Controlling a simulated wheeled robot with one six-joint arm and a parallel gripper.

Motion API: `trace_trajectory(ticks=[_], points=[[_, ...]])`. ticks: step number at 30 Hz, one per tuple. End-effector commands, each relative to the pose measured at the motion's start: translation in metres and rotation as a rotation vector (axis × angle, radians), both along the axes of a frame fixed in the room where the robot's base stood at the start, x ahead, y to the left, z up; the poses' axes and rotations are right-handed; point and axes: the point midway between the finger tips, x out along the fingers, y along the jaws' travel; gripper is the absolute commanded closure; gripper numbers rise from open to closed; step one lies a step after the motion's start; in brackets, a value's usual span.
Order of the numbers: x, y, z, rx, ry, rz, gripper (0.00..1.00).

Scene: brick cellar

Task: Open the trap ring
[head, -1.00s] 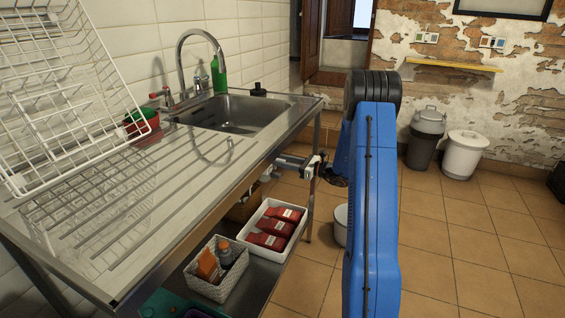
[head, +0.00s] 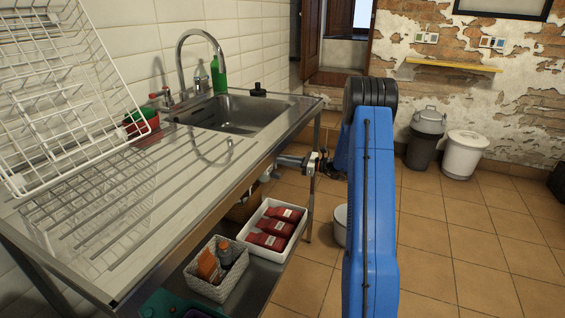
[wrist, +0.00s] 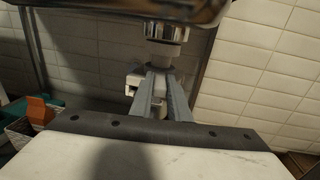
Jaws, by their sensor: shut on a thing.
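The trap under the sink shows in the wrist view, with a metal drain fitting (wrist: 165,32) at the top and a pale trap ring (wrist: 158,70) below it. My gripper (wrist: 160,76) reaches up from below, with its two grey fingers closed around the ring. The fingers hide part of the ring and the pipe beneath it. A white side branch (wrist: 132,80) sticks out to the left. In the head view my gripper (head: 290,160) is under the sink's front edge, and the counter hides the trap ring.
The steel sink (head: 235,115) and its counter edge overhang my gripper. On the shelf below are a white tray (head: 290,238) with red packets and a woven basket (head: 212,290). A white bucket (head: 341,225) stands on the floor behind my arm.

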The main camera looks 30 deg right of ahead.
Motion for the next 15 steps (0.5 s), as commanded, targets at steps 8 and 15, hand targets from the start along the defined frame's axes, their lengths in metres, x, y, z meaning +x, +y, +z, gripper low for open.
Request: trace_trajectory(ticks=[8, 15], points=[[0.015, -0.011, 0.0, -0.001, -0.004, 0.183, 1.0], [0.019, -0.015, 0.0, -0.002, -0.001, 0.251, 1.0]])
